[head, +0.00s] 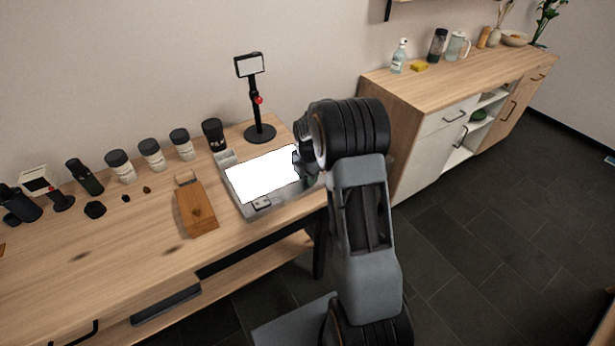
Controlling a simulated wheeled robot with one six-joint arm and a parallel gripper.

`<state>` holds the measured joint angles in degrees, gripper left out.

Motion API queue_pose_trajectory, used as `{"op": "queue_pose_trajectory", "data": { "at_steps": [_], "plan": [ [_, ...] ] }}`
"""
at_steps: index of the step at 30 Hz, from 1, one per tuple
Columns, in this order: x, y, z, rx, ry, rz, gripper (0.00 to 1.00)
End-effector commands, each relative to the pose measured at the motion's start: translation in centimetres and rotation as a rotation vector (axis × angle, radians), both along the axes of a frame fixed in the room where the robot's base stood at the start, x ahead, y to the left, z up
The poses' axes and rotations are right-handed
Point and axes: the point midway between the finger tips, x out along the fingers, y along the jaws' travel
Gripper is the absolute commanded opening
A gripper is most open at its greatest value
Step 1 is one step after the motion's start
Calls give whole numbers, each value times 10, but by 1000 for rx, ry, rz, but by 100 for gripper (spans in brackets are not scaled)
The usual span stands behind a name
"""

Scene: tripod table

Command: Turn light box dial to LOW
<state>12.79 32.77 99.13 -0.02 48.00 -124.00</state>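The light box (246,209) is a grey, flat box with a bright white lit panel (262,176), near the right end of the wooden table. A small dark part with a light patch (262,204) sits on its front edge; I cannot tell whether it is the dial, and no LOW marking can be read. My gripper (303,160) is at the right edge of the light box, largely hidden behind my own arm. Its fingers cannot be made out, so I cannot tell whether it is open or touching anything. The right part of the box is hidden by my arm.
A black stand (260,132) with a small screen and red knob stands behind the light box. A wooden block (197,208) lies left of it. Several jars (152,154) line the table's back. A sideboard (408,125) stands to the right.

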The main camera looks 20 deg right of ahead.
Motion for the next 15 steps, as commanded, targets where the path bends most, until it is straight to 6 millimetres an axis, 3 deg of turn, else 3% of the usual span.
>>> {"op": "queue_pose_trajectory", "data": {
  "at_steps": [6,15],
  "plan": [
    [0,0,0,1,1,-1,55],
    [0,0,3,0,0,-2,55]
  ]
}}
